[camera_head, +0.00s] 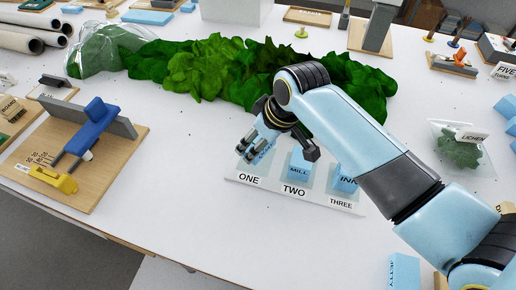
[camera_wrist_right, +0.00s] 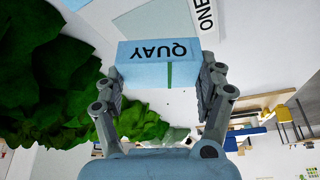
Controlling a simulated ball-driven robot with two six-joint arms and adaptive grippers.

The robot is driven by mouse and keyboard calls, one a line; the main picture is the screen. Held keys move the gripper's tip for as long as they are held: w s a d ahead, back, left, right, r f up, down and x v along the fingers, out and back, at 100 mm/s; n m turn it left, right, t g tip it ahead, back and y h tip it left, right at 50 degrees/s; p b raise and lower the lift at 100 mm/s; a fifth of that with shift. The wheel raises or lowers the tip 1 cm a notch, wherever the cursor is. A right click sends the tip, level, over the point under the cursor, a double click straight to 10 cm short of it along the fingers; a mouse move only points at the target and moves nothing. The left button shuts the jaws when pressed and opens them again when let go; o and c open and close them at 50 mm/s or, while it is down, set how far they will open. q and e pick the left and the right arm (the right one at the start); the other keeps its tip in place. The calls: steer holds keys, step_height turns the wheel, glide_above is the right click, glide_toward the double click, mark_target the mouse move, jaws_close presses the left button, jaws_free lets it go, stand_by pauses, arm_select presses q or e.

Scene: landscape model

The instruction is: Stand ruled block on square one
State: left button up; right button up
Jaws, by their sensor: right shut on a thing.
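My right gripper (camera_head: 276,145) is shut on a light blue block (camera_head: 262,152). In the right wrist view the block (camera_wrist_right: 158,62) sits between the fingertips (camera_wrist_right: 160,82); its face reads QUAY and carries a green line. In the head view the block is over or at square one, above the ONE label (camera_head: 248,179) on the white board (camera_head: 270,190). The pale square (camera_wrist_right: 150,20) and the ONE label (camera_wrist_right: 204,14) lie beyond the block in the wrist view. I cannot tell whether the block touches the square. My left gripper is not in view.
A blue block marked MILL (camera_head: 299,163) stands on square two, and one marked INK (camera_head: 344,179) on square three, close by. Green bushes (camera_head: 205,68) lie behind the board. A wooden board with a blue lever (camera_head: 92,128) is at left. White table is clear between.

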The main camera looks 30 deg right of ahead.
steer(key=shift+w+f, duration=0.2)
steer(key=shift+w, duration=0.05)
step_height(320, 180, down, 4)
steer(key=shift+r, duration=0.1)
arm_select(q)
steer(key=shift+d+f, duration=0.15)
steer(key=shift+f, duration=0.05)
arm_select(e)
steer(key=o, duration=0.7)
steer(key=shift+c, duration=0.2)
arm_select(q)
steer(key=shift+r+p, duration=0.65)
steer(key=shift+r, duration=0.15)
arm_select(e)
steer(key=v, duration=1.2)
